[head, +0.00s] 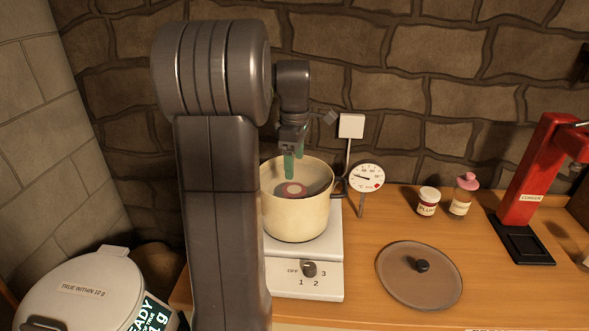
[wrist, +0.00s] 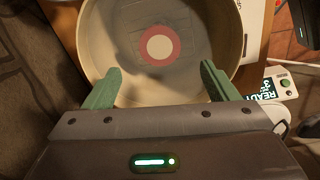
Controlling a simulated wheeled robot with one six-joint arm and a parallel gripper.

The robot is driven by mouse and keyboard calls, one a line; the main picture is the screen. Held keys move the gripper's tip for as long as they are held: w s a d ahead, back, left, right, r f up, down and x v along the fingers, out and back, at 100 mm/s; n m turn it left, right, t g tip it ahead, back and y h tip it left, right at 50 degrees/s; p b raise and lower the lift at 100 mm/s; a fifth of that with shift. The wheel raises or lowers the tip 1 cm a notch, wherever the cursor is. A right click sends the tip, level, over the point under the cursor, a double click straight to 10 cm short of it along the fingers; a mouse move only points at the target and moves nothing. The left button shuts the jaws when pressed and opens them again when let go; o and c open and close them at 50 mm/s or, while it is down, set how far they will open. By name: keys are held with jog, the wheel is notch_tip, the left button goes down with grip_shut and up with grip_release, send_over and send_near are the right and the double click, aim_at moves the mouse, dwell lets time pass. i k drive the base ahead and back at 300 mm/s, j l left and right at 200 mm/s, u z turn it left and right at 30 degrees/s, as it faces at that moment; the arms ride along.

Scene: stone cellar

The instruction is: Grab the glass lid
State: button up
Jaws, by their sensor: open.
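The glass lid (head: 419,274) is a round, brownish see-through disc with a black knob (head: 422,266). It lies flat on the wooden counter, to the right of the hot plate. My gripper (head: 294,165) is over the cream pot (head: 296,218), well to the left of the lid and higher. In the wrist view my gripper (wrist: 158,83) has its two green fingers wide apart with nothing between them. Below them is the pot's inside (wrist: 195,80), with a pink and white ring (wrist: 156,45) at its bottom. The lid is not in the wrist view.
The pot stands on a white hot plate (head: 322,284). A dial thermometer (head: 366,178) stands at the pot's right. A jar (head: 428,201), a pink-topped bottle (head: 462,196) and a red corker (head: 532,170) stand behind and right of the lid.

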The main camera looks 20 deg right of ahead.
aim_at(418, 275)
jog(key=z, duration=2.05)
jog(key=u, duration=2.05)
jog(key=k, duration=0.5)
jog(key=l+z, duration=0.3)
jog(key=i+j, duration=0.05)
